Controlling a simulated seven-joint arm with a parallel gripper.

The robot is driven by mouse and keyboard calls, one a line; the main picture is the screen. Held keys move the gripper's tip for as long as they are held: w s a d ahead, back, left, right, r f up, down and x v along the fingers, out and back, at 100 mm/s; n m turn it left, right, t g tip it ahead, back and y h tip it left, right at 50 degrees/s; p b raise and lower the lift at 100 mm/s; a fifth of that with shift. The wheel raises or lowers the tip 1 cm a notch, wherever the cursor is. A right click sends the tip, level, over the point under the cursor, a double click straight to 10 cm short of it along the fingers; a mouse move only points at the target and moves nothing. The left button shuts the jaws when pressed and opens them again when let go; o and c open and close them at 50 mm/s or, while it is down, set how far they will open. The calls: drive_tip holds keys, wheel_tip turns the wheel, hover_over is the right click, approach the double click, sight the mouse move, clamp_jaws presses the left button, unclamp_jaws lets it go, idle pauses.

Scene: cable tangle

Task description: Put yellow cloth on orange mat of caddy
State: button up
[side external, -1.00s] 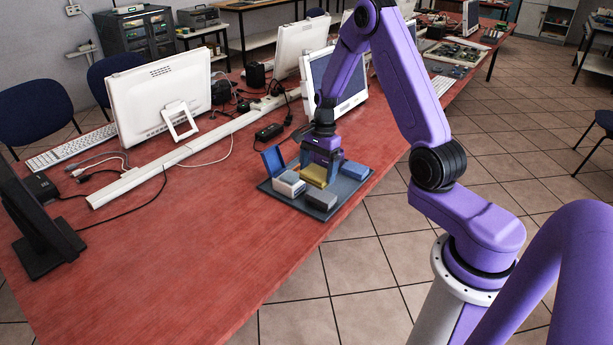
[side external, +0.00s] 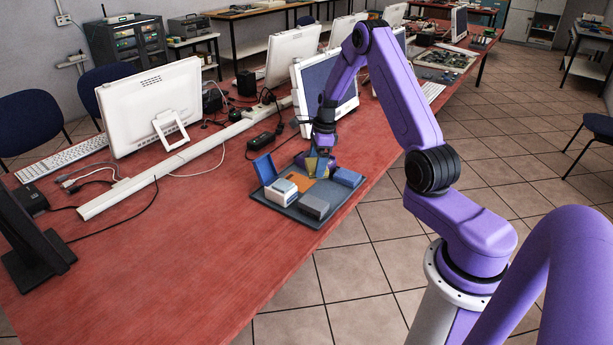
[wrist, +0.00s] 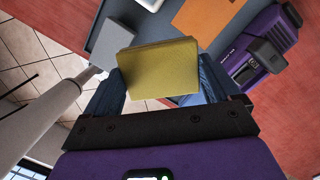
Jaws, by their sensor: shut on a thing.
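My gripper (side external: 318,163) is shut on the yellow cloth (wrist: 158,70), which looks like a thick, flat block between the two blue fingers in the wrist view. In the side external view the cloth is small and partly hidden by the fingers. It appears held above the caddy; the exact height is hard to tell. The orange mat (side external: 296,184) lies bare in the middle of the caddy, a dark grey tray (side external: 272,204). In the wrist view the orange mat (wrist: 208,18) is past the cloth, toward the top, cut off by the frame edge.
Around the mat are a white-topped box (side external: 281,191), a grey block (side external: 314,206), a blue block (side external: 348,177) and an upright blue panel (side external: 265,168). A purple device (wrist: 258,50) is close to my right finger in the wrist view. A monitor (side external: 326,88) stands behind.

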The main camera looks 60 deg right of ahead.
drive_tip(key=w+d+f, duration=0.1)
drive_tip(key=w+f, duration=0.1)
drive_tip(key=w+d+f, duration=0.1)
drive_tip(key=w+f, duration=0.1)
drive_tip(key=w+d+f, duration=0.1)
drive_tip(key=w+f, duration=0.1)
drive_tip(key=shift+f, duration=1.9)
drive_tip(key=shift+f, duration=0.15)
drive_tip(key=o, duration=0.7)
drive_tip(key=shift+c, duration=0.2)
